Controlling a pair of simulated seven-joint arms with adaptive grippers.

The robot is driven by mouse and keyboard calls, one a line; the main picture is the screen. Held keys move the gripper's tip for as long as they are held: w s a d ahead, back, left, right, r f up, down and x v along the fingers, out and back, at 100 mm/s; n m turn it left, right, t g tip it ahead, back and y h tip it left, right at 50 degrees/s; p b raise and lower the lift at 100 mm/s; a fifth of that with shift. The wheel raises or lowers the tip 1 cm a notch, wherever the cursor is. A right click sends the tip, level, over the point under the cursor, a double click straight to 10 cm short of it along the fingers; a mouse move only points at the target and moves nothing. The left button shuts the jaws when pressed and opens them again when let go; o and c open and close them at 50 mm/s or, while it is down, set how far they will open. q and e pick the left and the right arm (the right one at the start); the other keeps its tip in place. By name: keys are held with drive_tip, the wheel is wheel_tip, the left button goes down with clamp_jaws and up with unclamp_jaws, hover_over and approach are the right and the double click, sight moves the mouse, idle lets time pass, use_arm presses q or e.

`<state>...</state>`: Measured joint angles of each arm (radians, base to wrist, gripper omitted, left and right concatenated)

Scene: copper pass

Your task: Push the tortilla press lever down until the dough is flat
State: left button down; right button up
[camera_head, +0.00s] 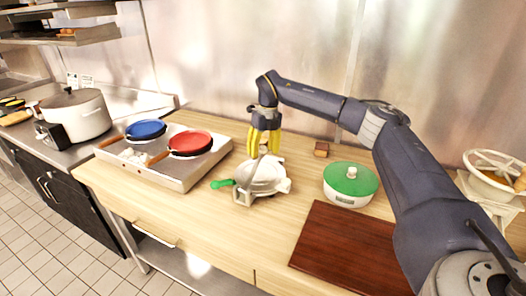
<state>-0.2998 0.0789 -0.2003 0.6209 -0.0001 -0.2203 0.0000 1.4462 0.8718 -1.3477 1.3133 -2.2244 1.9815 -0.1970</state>
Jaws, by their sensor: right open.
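The tortilla press (262,180) is a pale grey metal press on the wooden counter, near the middle of the head camera view. I cannot make out any dough. My right gripper (263,153), with yellow fingers pointing down, is open at the back of the press, just above or behind it. The picture does not show whether the fingers touch it. The green handle is well to the left of the fingers. My left gripper is out of view.
A griddle (186,180) with a blue pan (146,129) and a red pan (190,142) stands left of the press. A green-lidded container (350,184) and a dark red-brown board (345,246) lie to the right. The counter in front of the press is clear.

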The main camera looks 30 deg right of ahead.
clamp_jaws()
idle(0.4)
drive_tip(key=shift+f, duration=0.35)
unclamp_jaws()
drive_tip(key=shift+r, duration=0.1)
wheel_tip(320, 180, up, 12)
drive_tip(key=d, duration=0.2)
idle(0.5)
